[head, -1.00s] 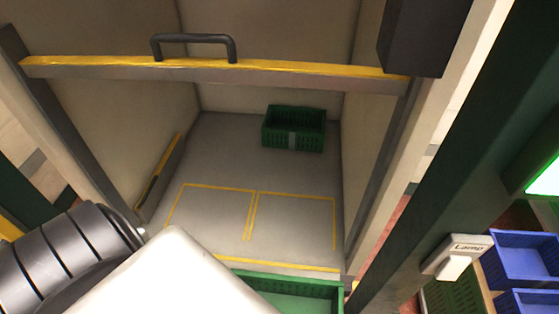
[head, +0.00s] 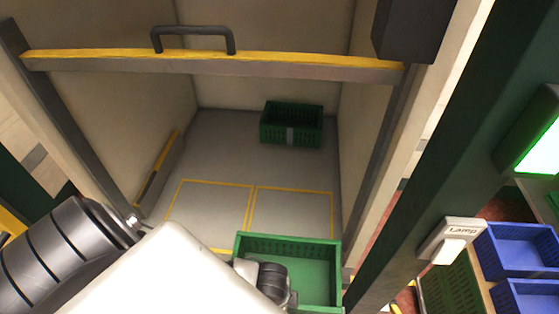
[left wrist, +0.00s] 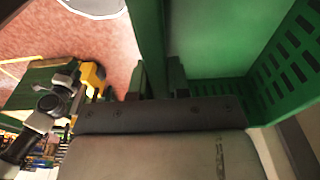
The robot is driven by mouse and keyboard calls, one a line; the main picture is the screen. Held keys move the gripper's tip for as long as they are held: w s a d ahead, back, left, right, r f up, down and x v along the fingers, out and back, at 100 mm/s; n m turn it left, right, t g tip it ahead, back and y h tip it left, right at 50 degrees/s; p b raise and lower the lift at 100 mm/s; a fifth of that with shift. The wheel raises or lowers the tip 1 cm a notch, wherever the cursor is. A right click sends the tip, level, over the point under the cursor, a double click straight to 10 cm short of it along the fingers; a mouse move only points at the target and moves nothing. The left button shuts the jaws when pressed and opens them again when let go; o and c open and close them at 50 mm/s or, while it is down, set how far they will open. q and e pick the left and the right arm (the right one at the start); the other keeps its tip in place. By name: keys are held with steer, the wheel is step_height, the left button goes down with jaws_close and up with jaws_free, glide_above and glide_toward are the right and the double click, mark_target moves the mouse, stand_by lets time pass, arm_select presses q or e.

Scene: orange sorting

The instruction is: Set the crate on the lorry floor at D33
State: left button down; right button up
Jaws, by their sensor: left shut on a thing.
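A green crate (head: 288,242), empty as far as I see, is at the bottom of the head view, at the near edge of the lorry floor (head: 230,145). My left gripper (head: 272,282) is shut on its left wall. In the left wrist view the two fingers (left wrist: 157,78) straddle the wall of the green crate (left wrist: 205,40). Two yellow-outlined bays, a left bay (head: 208,208) and a right bay (head: 290,213), are bare apart from the near part that the held crate covers. No D33 label is readable. My right gripper is out of view.
Another green crate (head: 291,125) stands at the back right of the lorry floor. A yellow-topped bar with a handle (head: 210,62) crosses the opening above. A dark post with a lamp switch (head: 455,238) and blue crates (head: 515,250) are at the right.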

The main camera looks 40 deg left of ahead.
arm_select(q)
steer(key=w+a+b, duration=0.2)
steer(key=w, duration=0.1)
steer(key=w+a+b, duration=0.1)
steer(key=w+b, duration=0.1)
steer(key=w, duration=0.1)
steer(key=w+a+f+b, duration=0.1)
steer(key=w+a+b, duration=0.1)
steer(key=w, duration=0.1)
steer(key=shift+w+a+f, duration=0.1)
steer(key=shift+w+a, duration=0.15)
steer(key=shift+a, duration=0.1)
steer(key=w+a+f+b, duration=0.1)
steer(key=w+a+b, duration=0.7)
steer(key=w+b, duration=0.5)
steer(key=w+a+f+b, duration=0.2)
steer(key=w+f+b, duration=0.2)
steer(key=f+b, duration=0.4)
steer(key=shift+w+a+f+b, duration=0.2)
steer(key=shift+w+a+b, duration=0.05)
steer(key=shift+a+b, duration=0.2)
steer(key=c, duration=1)
jaws_free()
steer(key=shift+d, duration=0.1)
steer(key=shift+s, duration=0.1)
step_height(320, 180, up, 11)
steer(key=a, duration=0.1)
steer(key=shift+s+a+f, duration=0.15)
steer(key=shift+s+a, duration=0.05)
steer(key=shift+s, duration=0.2)
